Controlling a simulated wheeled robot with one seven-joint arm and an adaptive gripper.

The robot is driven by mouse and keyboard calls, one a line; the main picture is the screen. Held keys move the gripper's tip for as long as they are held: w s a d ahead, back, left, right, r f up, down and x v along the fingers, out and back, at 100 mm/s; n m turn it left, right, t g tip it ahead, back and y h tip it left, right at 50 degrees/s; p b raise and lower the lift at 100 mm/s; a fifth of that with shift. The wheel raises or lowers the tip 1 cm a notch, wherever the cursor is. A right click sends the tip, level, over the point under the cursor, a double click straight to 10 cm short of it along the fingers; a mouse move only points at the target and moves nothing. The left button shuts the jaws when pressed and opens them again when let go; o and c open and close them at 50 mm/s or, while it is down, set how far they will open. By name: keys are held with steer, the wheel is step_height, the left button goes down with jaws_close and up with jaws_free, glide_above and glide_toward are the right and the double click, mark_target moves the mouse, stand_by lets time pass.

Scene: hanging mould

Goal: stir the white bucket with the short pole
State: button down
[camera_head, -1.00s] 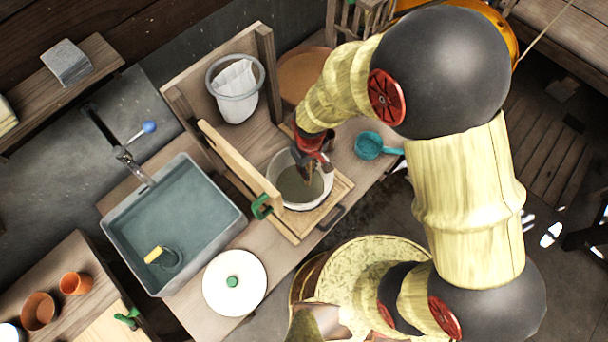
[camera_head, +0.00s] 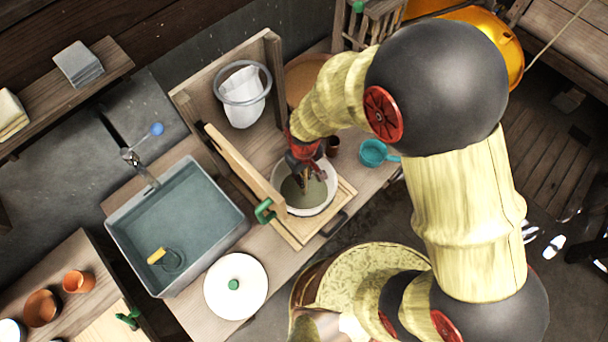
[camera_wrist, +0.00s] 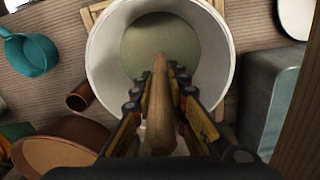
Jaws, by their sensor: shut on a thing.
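The white bucket (camera_head: 322,199) stands on a wooden tray on the bench, with greyish-green liquid inside. It also shows in the wrist view (camera_wrist: 103,62), where its round rim opens below my gripper. My gripper (camera_head: 303,172) is over the back-left part of the bucket, pointing down. In the wrist view my gripper (camera_wrist: 160,110) is shut on the short wooden pole (camera_wrist: 159,95), which points down into the bucket towards the liquid. Whether the pole's tip touches the liquid or the bottom is hard to tell.
An upright wooden board (camera_head: 240,162) stands close left of the bucket. A teal dipper (camera_head: 374,153) and a small brown cup (camera_head: 332,146) stand near it. A water-filled sink (camera_head: 118,238), a white lid (camera_head: 248,302) and a grey strainer pail (camera_head: 243,112) are further left.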

steer(key=shift+r+p, duration=4.45)
steer(key=shift+r, duration=2.3)
